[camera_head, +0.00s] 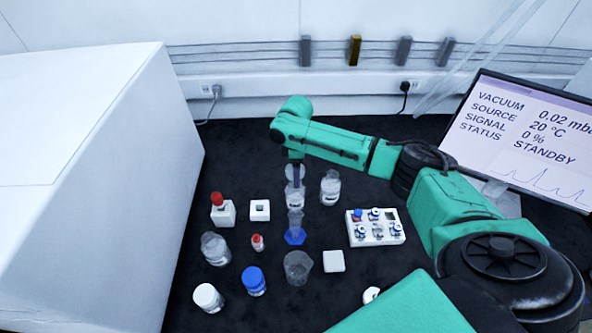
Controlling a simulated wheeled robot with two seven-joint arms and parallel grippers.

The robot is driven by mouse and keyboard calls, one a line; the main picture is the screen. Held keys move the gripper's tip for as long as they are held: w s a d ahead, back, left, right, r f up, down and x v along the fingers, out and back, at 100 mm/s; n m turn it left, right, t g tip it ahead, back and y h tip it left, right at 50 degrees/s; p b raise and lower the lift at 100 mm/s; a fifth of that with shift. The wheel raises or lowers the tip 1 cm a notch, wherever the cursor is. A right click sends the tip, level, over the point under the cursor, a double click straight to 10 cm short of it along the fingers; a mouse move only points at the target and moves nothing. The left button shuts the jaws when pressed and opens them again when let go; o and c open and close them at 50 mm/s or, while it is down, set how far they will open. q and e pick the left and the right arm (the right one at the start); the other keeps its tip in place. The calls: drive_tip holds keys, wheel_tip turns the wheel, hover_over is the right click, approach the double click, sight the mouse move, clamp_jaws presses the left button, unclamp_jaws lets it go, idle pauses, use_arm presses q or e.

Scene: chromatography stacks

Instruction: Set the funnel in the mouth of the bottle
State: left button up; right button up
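My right gripper (295,184) points down from the green arm, directly over a clear labelled bottle (294,199) near the middle of the table. Its fingertips are small and overlap the bottle's top, so I cannot tell whether they are open or shut. A second clear labelled bottle (330,188) stands upright just to the right. I cannot clearly make out the funnel; a clear funnel could be hidden at the fingertips or blend with the glassware. My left gripper is not in view.
A clear cylinder with a blue base (295,237) stands in front of the bottle, with a beaker (298,267) nearer. A white vial rack (376,238) is right. Capped bottles, including a blue-capped one (253,281), stand left. A large white box (90,180) bounds the left side.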

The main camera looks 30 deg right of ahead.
drive_tip(key=shift+f, duration=0.65)
drive_tip(key=o, duration=1.3)
wheel_tip(320, 180, up, 7)
drive_tip(key=p, duration=0.8)
drive_tip(key=shift+r, duration=0.1)
